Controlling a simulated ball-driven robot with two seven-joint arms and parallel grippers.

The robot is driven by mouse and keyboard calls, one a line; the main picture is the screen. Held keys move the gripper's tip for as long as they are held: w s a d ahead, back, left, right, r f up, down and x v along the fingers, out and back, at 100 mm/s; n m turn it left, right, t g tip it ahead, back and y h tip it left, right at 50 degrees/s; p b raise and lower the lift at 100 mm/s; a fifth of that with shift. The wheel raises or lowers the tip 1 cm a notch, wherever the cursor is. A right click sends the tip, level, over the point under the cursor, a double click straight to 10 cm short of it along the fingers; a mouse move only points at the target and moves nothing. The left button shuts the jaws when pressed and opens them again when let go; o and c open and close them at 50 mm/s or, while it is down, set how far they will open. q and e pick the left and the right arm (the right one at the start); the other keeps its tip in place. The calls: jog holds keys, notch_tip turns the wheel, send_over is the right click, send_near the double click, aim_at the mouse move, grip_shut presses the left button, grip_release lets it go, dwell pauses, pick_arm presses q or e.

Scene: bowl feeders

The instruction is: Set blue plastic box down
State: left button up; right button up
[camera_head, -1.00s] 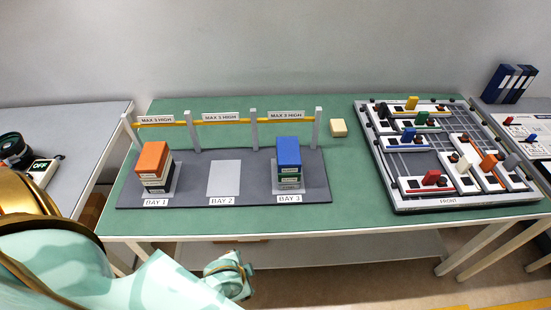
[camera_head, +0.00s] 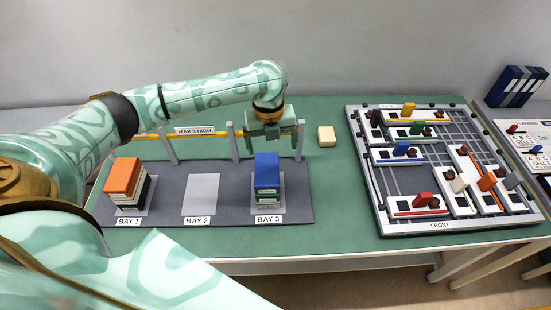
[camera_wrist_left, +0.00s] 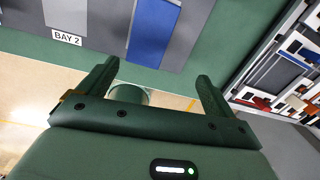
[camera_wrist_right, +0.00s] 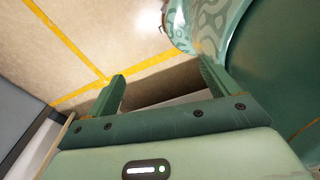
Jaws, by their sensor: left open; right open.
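The blue plastic box (camera_head: 266,172) sits on top of the stack in bay 3, over green and grey layers. Its blue top also shows in the left wrist view (camera_wrist_left: 153,30), beyond the fingertips. My left gripper (camera_head: 272,146) hangs just behind and above that stack, with its fingers apart and nothing between them. In the left wrist view the open fingers (camera_wrist_left: 157,74) are clear of the box. My right gripper (camera_wrist_right: 162,73) is open and empty over the floor. It does not show in the head view.
Bay 1 (camera_head: 128,221) holds a stack topped by an orange box (camera_head: 123,174). Bay 2 (camera_head: 201,195) is empty. A yellow rail (camera_head: 153,136) on grey posts runs behind the bays. A cream block (camera_head: 326,136) and a board of fixtures (camera_head: 440,227) lie to the right.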

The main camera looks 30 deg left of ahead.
pick_arm(q)
jog(key=a+f+b, duration=0.1)
jog(key=a+f+m+b, duration=0.1)
jog(key=shift+w+a+f+g, duration=0.1)
jog(key=shift+f+g, duration=0.2)
jog(key=b, duration=0.1)
send_over(267, 168)
notch_tip(267, 168, down, 5)
jog(key=shift+r, duration=0.15)
jog(key=shift+f, duration=0.45)
notch_tip(267, 168, down, 5)
jog(key=shift+f+b, duration=0.1)
jog(key=shift+b, duration=0.95)
jog(key=shift+c, duration=0.3)
pick_arm(e)
jog(key=f, duration=0.5)
jog(key=shift+s, duration=0.3)
pick_arm(q)
jog(key=shift+r, duration=0.2)
jog(key=c, duration=1.3)
jog(key=shift+o, duration=0.2)
